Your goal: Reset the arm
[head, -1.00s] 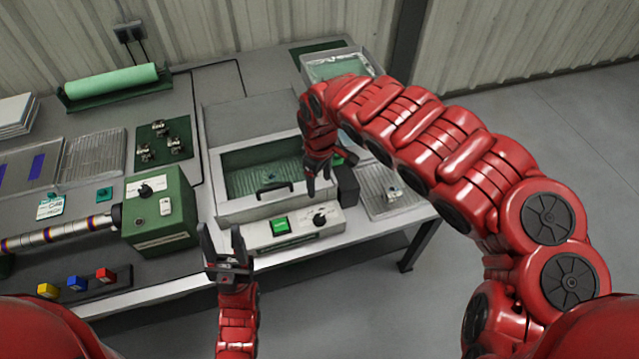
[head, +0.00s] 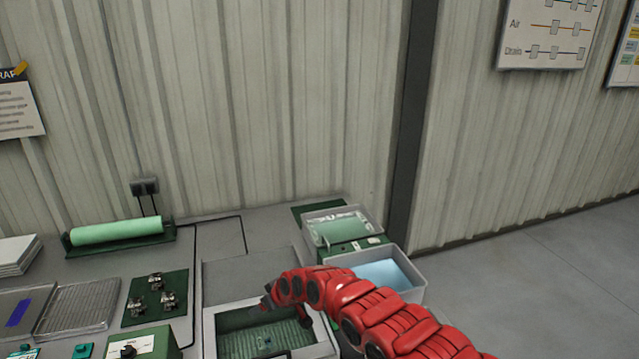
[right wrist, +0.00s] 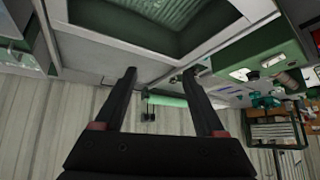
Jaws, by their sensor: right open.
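My right arm (head: 375,315) comes in from the lower right in the head view and reaches over the front right of the bench. My left gripper is not in the head view.
A green roll (head: 116,231) lies at the back left. A green mat (head: 134,311) holds small metal parts. Two grey bins, one with a blue inside (head: 412,270), stand at the back right. A corrugated wall (head: 270,110) rises behind the bench; floor (head: 560,270) is clear on the right.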

